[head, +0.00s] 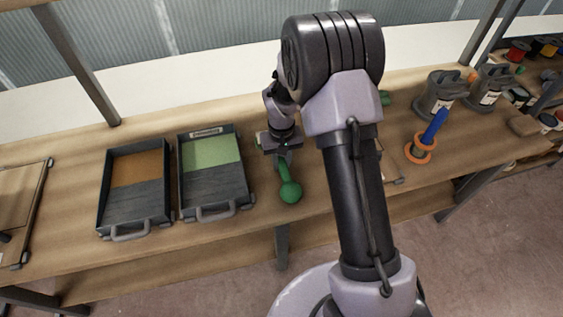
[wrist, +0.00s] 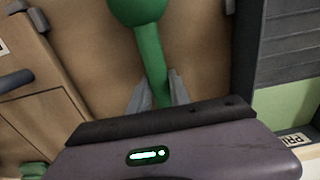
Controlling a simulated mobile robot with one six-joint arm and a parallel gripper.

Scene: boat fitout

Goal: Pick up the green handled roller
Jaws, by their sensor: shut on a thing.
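The green handled roller (head: 290,191) is at the middle of the workbench in the head view, just right of the tray with green. Its green handle with a round knob end points toward the bench's front edge. In the wrist view the green handle (wrist: 150,52) runs down between the two grey fingers. My gripper (wrist: 158,92) is shut on this handle, and in the head view my gripper (head: 284,155) is over its far part. The roller head is mostly hidden behind my gripper. I cannot tell whether the roller touches the bench.
A tray with green (head: 245,190) and a tray with orange-brown (head: 104,195) stand to the left. A blue-handled tool with an orange ring (head: 434,128) and grey containers (head: 438,92) are on the right. A framed board (head: 38,205) lies far left.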

